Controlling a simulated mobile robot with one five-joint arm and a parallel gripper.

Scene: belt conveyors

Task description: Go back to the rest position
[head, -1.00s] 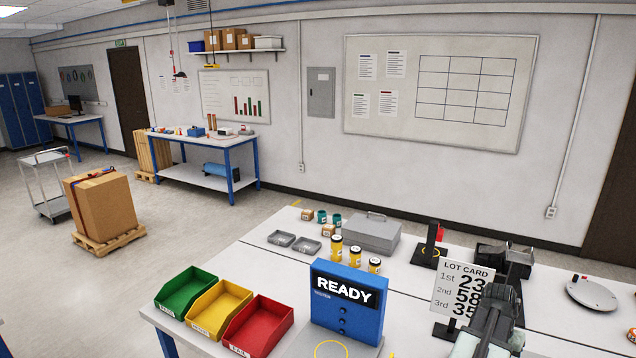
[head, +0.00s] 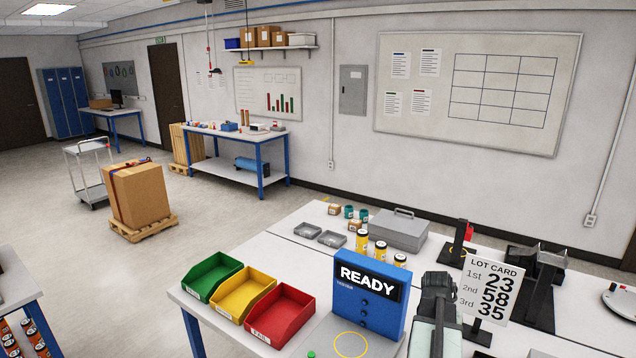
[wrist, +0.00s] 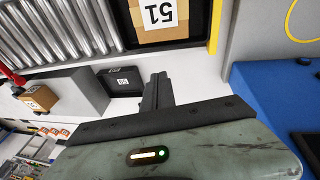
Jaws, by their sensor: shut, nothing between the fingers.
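My gripper (wrist: 159,90) shows in the wrist view with its dark fingers together and nothing between them. In the head view my arm's end (head: 436,292) is at the lower right, over the white table (head: 300,215), in front of the lot card and right of the blue READY box. The fingertips cannot be made out there. In the wrist view a cardboard box marked 51 (wrist: 152,30) sits in a dark tray above the gripper, apart from it.
The blue READY box (head: 365,298) stands close left of my arm. The lot card (head: 490,288), reading 23, 58, 35, stands just right. Green (head: 205,268), yellow (head: 240,290) and red (head: 278,312) bins line the table's left. Roller conveyor (wrist: 65,30) shows in the wrist view.

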